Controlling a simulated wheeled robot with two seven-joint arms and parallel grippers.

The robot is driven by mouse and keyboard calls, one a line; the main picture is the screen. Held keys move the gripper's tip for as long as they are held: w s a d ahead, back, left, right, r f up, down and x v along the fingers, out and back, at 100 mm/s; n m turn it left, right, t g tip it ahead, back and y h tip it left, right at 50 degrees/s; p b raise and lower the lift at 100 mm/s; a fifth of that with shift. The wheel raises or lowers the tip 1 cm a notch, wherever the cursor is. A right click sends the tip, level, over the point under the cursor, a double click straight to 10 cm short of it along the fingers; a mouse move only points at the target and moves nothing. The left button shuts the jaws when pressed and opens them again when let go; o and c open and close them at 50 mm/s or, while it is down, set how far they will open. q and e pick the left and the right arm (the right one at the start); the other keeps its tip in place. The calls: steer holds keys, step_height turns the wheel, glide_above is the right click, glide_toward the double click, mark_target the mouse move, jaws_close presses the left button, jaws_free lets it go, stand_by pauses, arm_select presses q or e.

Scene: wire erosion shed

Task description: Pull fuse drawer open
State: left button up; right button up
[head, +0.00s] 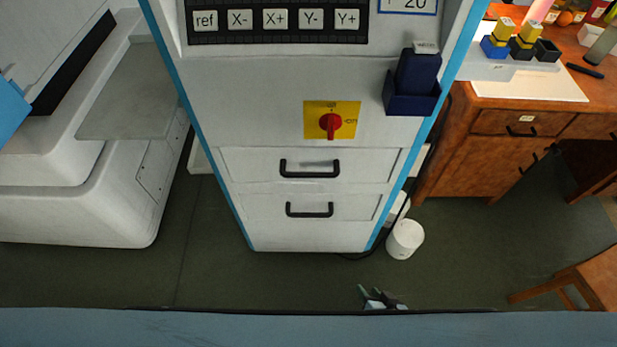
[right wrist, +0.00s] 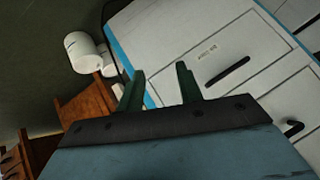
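The grey-white machine cabinet (head: 310,228) with blue edges stands in the middle of the head view. It has two drawers with black bar handles, an upper handle (head: 310,168) and a lower handle (head: 310,210). Both drawers look shut. I cannot tell from the head view which is the fuse drawer. In the right wrist view a small label (right wrist: 207,52), too blurred to read, is on the front near a black handle (right wrist: 227,76). My right gripper (head: 380,298) is low in front of the cabinet, apart from the handles. Its fingers (right wrist: 160,84) are spread and empty. My left gripper is not in view.
A red rotary switch on a yellow plate (head: 331,121) and a dark blue holder (head: 411,104) are above the drawers. A white bin (head: 405,239) stands at the cabinet's right foot. A wooden desk (head: 489,132) is at right, a chair (head: 580,284) lower right. Floor before the drawers is clear.

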steer(key=w+a+r+m+t+y+b, duration=0.3)
steer(key=w+a+r+m+t+b, duration=0.15)
steer(key=w+a+r, duration=0.35)
steer(key=m+t+y+b, duration=0.2)
steer(key=m+t+b, duration=0.1)
steer(key=m+t, duration=0.25)
glide_toward(309, 173)
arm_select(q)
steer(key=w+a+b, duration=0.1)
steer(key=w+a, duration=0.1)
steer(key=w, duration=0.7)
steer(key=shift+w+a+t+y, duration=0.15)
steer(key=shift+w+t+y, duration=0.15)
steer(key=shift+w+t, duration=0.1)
arm_select(e)
steer(key=shift+f+x, duration=0.2)
steer(key=shift+x, duration=2.25)
steer(key=shift+f+x, duration=0.2)
steer(key=shift+x, duration=2.25)
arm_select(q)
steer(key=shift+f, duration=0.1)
arm_select(e)
steer(key=shift+a, duration=0.1)
jaws_close()
